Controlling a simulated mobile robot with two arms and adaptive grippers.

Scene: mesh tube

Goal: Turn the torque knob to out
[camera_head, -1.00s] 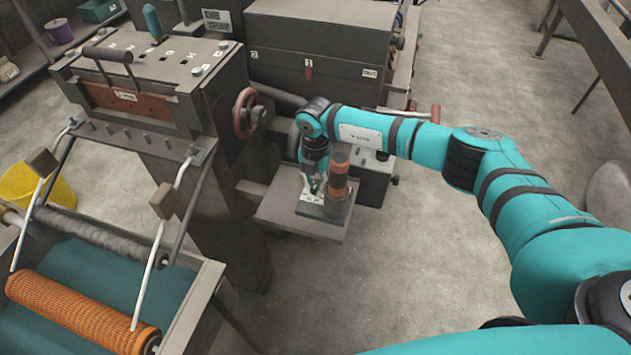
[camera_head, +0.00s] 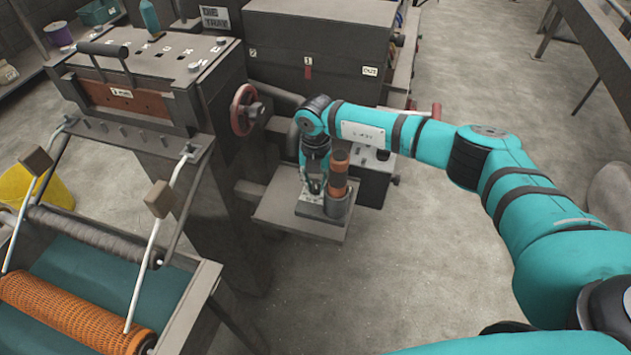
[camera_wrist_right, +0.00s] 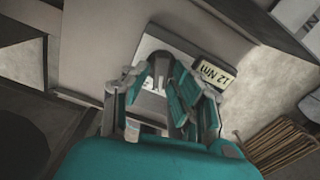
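My right gripper (camera_head: 314,188) reaches straight down at a small grey device (camera_head: 311,207) on a metal shelf. In the right wrist view the teal and grey fingers of the gripper (camera_wrist_right: 160,72) come together over the device's pale plate (camera_wrist_right: 150,48). A small grey piece shows between the fingertips, perhaps the torque knob; the fingers hide most of it. I cannot tell whether they press on it. The knob's setting cannot be read. My left gripper is not in view.
An orange-banded cylinder (camera_head: 339,175) stands in a grey cup (camera_head: 338,205) close beside the gripper. The shelf (camera_head: 286,205) has bare room at left. A red handwheel (camera_head: 243,109) on the machine is left of my arm. A dark cabinet (camera_head: 320,45) stands behind.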

